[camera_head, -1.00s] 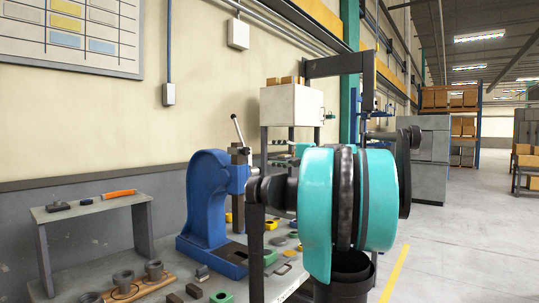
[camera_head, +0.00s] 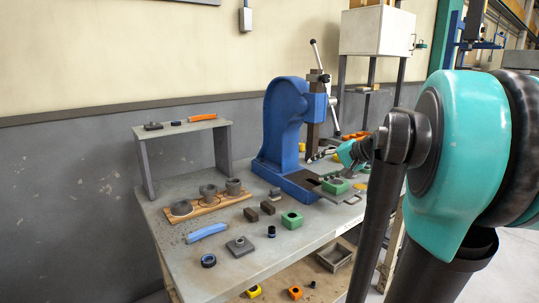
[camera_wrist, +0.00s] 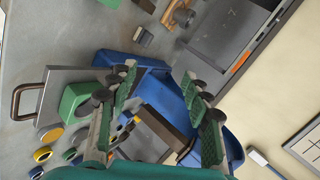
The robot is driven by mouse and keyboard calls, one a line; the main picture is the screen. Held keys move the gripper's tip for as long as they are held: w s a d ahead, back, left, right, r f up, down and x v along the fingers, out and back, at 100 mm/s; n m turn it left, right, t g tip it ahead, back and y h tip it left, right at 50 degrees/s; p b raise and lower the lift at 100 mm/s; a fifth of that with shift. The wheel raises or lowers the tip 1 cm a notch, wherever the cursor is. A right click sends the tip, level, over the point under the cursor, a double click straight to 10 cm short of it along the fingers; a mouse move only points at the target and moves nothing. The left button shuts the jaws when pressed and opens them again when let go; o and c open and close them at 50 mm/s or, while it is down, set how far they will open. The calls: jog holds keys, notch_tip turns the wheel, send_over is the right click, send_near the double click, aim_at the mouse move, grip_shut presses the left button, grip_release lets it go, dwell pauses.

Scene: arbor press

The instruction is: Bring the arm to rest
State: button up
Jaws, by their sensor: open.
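My gripper (camera_head: 347,153) is at the blue arbor press, just right of its ram, partly hidden by my own arm in the head view. In the wrist view my gripper (camera_wrist: 157,78) has its two green-padded fingers spread wide, with nothing between the pads. The blue press (camera_head: 283,125) stands upright on the bench, its lever tilted up; its blue body also shows behind the fingers in the wrist view (camera_wrist: 160,93). A green block (camera_head: 335,186) sits on a handled plate at the press base. I cannot tell whether the gripper touches anything.
The grey workbench (camera_head: 222,262) holds a small raised shelf (camera_head: 184,130), a wooden board (camera_head: 205,209) with grey cylinders, a blue strip (camera_head: 207,232) and several small blocks and rings. A white cabinet (camera_head: 377,32) stands behind right. A shelf with a grey tray (camera_head: 335,256) lies below.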

jog(key=s+d+f+n+g+h, duration=0.1)
jog(key=s+f+n+g+h, duration=0.1)
jog(key=s+f, duration=0.9)
jog(key=s+f+n+g+h, duration=0.1)
jog(key=s+f+n+h, duration=0.3)
jog(key=s+f, duration=0.8)
notch_tip(320, 180, down, 5)
jog(key=shift+s+d+r+g+h, duration=0.15)
jog(key=shift+d+g+h, duration=0.25)
jog(key=shift+h, duration=0.6)
